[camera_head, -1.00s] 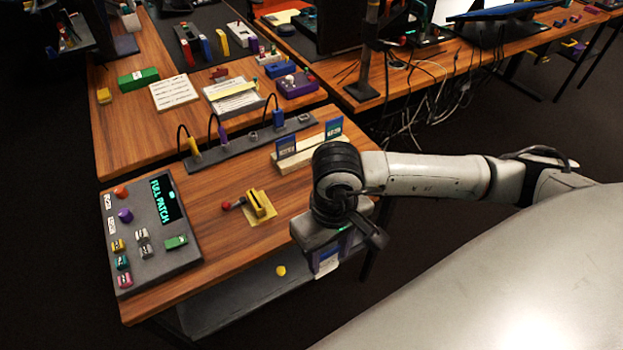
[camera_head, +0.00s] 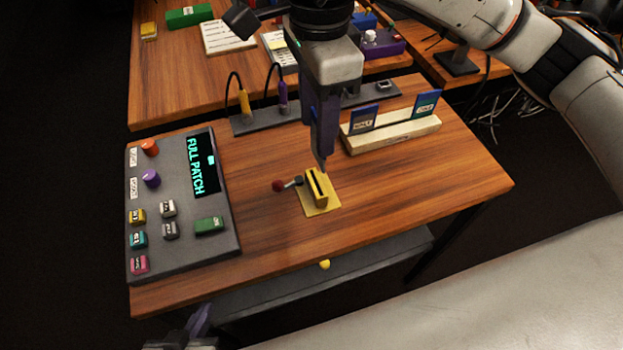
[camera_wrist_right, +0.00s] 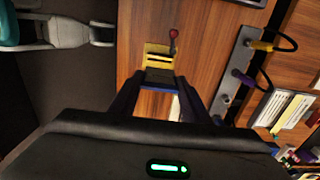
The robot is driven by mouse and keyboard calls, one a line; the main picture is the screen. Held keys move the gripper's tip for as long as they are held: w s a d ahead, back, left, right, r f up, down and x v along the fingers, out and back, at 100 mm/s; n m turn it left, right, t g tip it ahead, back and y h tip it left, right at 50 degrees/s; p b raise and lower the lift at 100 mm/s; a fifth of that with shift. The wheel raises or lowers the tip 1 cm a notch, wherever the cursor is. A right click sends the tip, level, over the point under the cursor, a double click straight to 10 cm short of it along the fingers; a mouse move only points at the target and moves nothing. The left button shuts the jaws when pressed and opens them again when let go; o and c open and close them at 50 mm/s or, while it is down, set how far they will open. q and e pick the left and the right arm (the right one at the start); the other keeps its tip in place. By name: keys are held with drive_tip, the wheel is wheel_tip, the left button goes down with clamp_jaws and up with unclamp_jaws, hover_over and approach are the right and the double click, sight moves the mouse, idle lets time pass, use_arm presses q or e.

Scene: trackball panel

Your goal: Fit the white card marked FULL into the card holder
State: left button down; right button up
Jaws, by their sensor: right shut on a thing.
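The yellow card holder (camera_head: 315,188) is a slotted block on a yellow plate on the table, with a red-knobbed lever (camera_head: 279,186) at its left. My right gripper (camera_head: 322,158) points down just above and behind the holder. It is shut on a card (camera_wrist_right: 160,87), seen nearly edge-on between the fingers in the right wrist view with a blue band; its marking is not readable. In that view the holder (camera_wrist_right: 158,58) lies just beyond the fingertips. My left gripper (camera_head: 198,328) shows only partly at the bottom left edge.
A grey panel (camera_head: 176,255) with coloured buttons and a "FULL PATCH" screen stands at the left. A cream rack (camera_head: 392,136) with two blue cards is at the right rear. A grey cable strip (camera_head: 250,124) lies behind. The table's right front is clear.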

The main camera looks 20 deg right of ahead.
wheel_tip(320, 180, down, 10)
drive_tip(key=shift+s+r, duration=0.1)
drive_tip(key=shift+r, duration=0.1)
drive_tip(key=o, duration=1)
use_arm(q)
drive_tip(key=shift+s, duration=0.3)
use_arm(e)
drive_tip(key=shift+r, duration=0.1)
drive_tip(key=shift+r, duration=0.3)
use_arm(q)
drive_tip(key=shift+w, duration=0.1)
use_arm(e)
wheel_tip(320, 180, up, 11)
drive_tip(key=shift+r, duration=0.2)
